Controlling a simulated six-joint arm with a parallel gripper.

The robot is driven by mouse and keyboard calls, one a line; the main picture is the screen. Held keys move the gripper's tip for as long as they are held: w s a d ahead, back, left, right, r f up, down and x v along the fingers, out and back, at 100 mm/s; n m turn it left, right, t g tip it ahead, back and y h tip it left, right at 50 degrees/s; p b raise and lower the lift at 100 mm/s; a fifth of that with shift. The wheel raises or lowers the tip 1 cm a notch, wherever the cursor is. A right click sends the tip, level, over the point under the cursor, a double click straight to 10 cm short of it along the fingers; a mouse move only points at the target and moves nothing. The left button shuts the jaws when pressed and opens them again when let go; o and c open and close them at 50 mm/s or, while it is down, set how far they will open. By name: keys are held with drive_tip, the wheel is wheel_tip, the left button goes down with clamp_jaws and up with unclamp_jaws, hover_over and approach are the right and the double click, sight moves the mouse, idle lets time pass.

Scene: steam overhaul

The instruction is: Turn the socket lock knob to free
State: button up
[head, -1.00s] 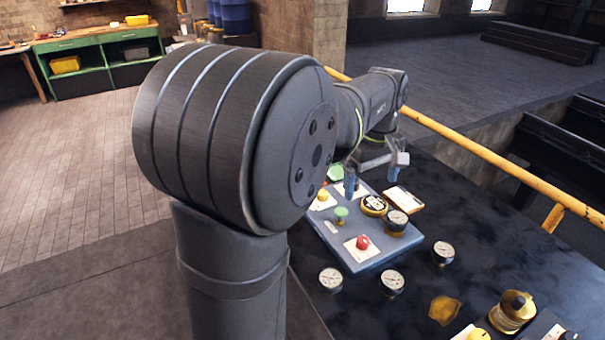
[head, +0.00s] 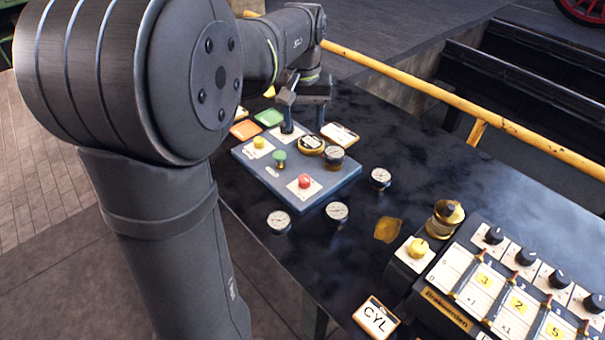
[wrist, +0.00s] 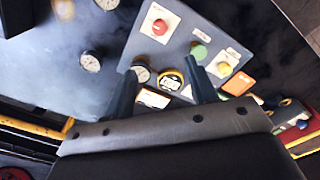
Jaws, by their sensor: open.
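A yellow knob on a white plate (head: 258,142) sits on the blue-grey panel (head: 262,172); it also shows in the wrist view (wrist: 225,67). A second yellow knob (head: 418,248) sits on a plate beside the dial box at right. I cannot read which one is the socket lock knob, or its setting. The panel also bears a green knob (head: 279,158), a red knob (head: 304,181) and a round yellow-black piece (head: 311,144). My gripper (head: 304,112) is open and empty, fingers pointing down over the panel's far edge. In the wrist view its fingertips (wrist: 162,64) are spread apart.
Several gauges, one of them (head: 337,212), stand on the dark bench. A brass piece (head: 446,216) and the dial box (head: 505,285) with several black knobs are at right. A yellow rail (head: 420,88) runs behind.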

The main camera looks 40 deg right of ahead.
drive_tip(key=m, duration=1.1)
approach(304, 179)
wheel_tip(304, 179, down, 9)
drive_tip(key=shift+d, duration=0.15)
drive_tip(key=shift+c, duration=0.4)
drive_tip(key=c, duration=0.9)
